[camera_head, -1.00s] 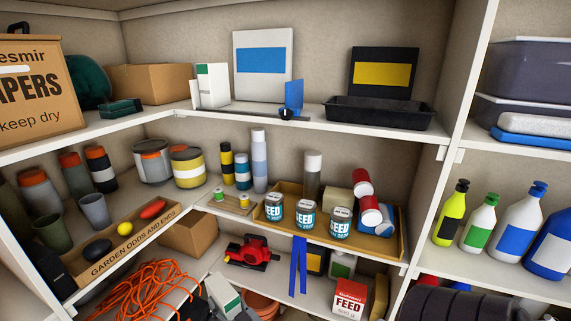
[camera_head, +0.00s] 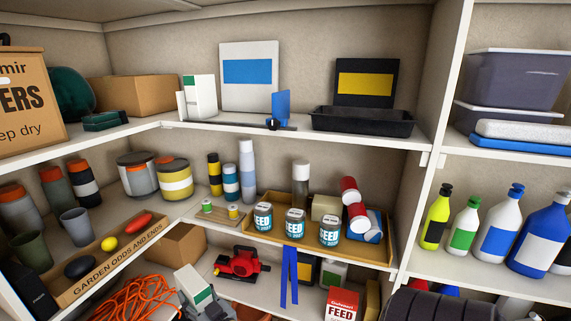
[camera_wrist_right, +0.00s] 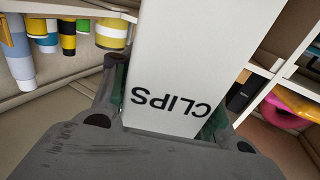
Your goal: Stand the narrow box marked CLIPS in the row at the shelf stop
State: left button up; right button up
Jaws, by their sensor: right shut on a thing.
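The narrow white box marked CLIPS (camera_wrist_right: 165,95) fills the middle of the right wrist view, its lettering upside down there. In the head view it shows low, left of centre, as a tilted white box with a green panel (camera_head: 195,286). My right gripper (camera_head: 203,305) is shut on it, well below the upper shelf. On the upper shelf (camera_head: 235,122), a narrow white box with a green mark (camera_head: 199,97) stands upright at the left. A blue upright plate (camera_head: 280,106), seemingly the shelf stop, stands to its right with a gap between them. My left gripper is not in view.
A white panel with a blue patch (camera_head: 248,75) leans behind the gap. A black tray (camera_head: 362,121) lies right of the blue plate. Orange cord (camera_head: 130,295) lies lower left.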

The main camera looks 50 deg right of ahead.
jog(key=w+r, duration=0.3)
jog(key=r, duration=0.8)
jog(key=w+r, duration=0.4)
jog(key=r, duration=0.6)
jog(key=w+r, duration=0.3)
jog(key=r, duration=0.8)
jog(key=s+a+r+m+h, duration=0.1)
jog(key=s+r+h, duration=0.15)
jog(key=r, duration=2.15)
jog(key=s+a+r+m+h, duration=0.1)
jog(key=s+r+m+h, duration=0.15)
jog(key=r, duration=2.15)
jog(key=w+d+f+m+g+h, duration=0.4)
jog(key=w+d+f+h, duration=0.2)
jog(key=w+d, duration=0.4)
jog(key=s+d+f+m+g+h, duration=0.4)
jog(key=d+f, duration=0.6)
jog(key=f, duration=0.3)
jog(key=shift+s+d+f+m+g+h+b, duration=0.2)
jog(key=shift+f+m+g+h+b, duration=0.2)
jog(key=shift+m+g+h, duration=0.9)
